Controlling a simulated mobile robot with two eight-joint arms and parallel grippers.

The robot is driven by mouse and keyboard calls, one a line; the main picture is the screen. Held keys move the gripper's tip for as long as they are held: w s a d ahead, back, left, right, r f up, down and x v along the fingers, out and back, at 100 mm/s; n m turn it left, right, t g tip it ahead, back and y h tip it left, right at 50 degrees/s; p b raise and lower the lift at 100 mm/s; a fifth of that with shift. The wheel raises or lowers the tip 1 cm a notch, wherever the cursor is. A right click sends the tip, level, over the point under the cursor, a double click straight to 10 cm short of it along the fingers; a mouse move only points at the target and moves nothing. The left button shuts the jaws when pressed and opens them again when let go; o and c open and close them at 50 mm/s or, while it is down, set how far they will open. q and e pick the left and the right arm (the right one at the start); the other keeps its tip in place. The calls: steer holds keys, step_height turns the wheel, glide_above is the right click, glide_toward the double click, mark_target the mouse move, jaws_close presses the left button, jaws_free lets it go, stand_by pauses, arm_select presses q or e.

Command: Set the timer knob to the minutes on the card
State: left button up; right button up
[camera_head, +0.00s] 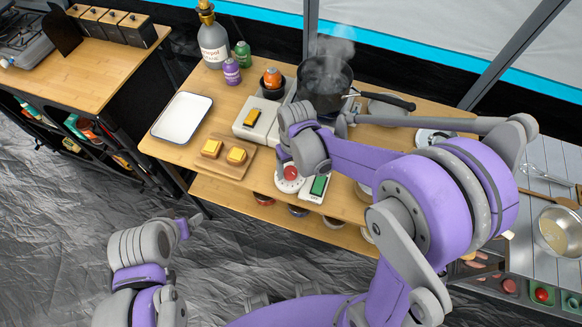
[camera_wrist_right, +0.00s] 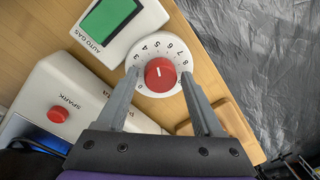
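The timer is a white round dial with a red knob (camera_wrist_right: 160,74). In the head view, the red knob (camera_head: 291,172) sits at the table's front edge, partly behind my right wrist. A pale mark on the knob points roughly toward the 5; the exact setting is hard to tell. My right gripper (camera_wrist_right: 160,78) is open, its fingers on either side of the dial and apart from the knob; whether they touch the dial is unclear. I cannot make out a card with minutes in either view. My left gripper (camera_head: 187,226) hangs over the floor at lower left; its fingers are unclear.
A white device with a green screen (camera_wrist_right: 112,20), marked AUTO GAS, stands beside the timer. A white box with a red SPARK button (camera_wrist_right: 58,114) is at the left.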

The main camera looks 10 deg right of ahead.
mark_target(293, 170)
jaws_close()
stand_by(1.2)
steer(key=shift+o, duration=1.5)
jaws_free()
steer(key=shift+r, duration=0.1)
step_height(293, 170, up, 11)
steer(key=shift+d+f+p, duration=0.2)
steer(key=shift+d+p, duration=0.1)
steer(key=shift+p, duration=0.15)
